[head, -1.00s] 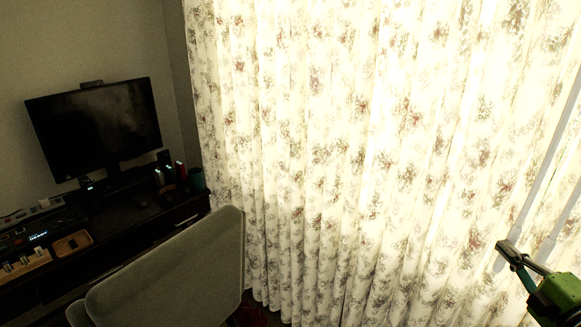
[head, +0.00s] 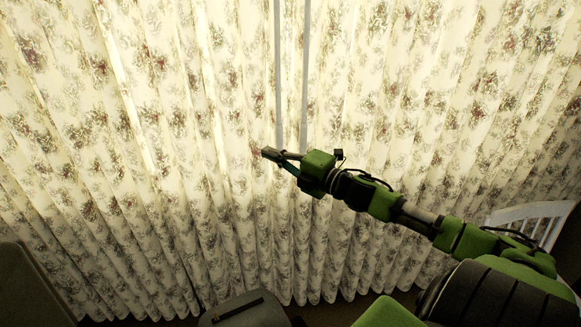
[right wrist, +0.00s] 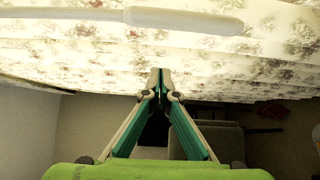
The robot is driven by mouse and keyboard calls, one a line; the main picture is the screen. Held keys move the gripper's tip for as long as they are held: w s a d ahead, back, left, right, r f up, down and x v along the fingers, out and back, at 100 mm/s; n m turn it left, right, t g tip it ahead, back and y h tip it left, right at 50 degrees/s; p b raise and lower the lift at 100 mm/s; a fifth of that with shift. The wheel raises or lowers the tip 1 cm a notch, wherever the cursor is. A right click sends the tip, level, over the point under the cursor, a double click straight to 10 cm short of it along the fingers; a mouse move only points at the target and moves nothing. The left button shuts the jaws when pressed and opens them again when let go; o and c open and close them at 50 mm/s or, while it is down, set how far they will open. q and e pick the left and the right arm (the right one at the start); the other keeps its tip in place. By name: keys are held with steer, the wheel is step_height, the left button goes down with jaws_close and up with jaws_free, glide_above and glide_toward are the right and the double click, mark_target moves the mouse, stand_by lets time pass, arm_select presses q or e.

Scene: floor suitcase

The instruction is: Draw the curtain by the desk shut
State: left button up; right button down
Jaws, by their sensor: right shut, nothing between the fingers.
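The pale floral curtain by the desk (head: 130,130) hangs in folds across the left of the head view. Matching floral cloth (head: 430,110) continues on the right. Two thin grey vertical bars (head: 278,70) hang in front of the cloth near the middle, and I see no clear gap between the cloths there. My right gripper (head: 266,153) is shut and empty, close to the lower ends of the bars; I cannot tell if it touches the cloth. In the right wrist view its fingertips (right wrist: 160,72) meet below a pale rounded bar (right wrist: 185,20) and the curtain. My left gripper is not in view.
A grey chair back (head: 30,285) stands at the lower left. A dark grey object (head: 245,310) is at the bottom edge. A white slatted chair (head: 535,218) stands at the right. The desk is out of the head view.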

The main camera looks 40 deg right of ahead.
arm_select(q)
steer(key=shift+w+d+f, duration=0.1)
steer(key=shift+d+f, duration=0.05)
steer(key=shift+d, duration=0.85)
arm_select(e)
steer(key=d+v, duration=0.1)
steer(key=v, duration=0.6)
steer(key=shift+s+f, duration=0.2)
steer(key=shift+s, duration=0.1)
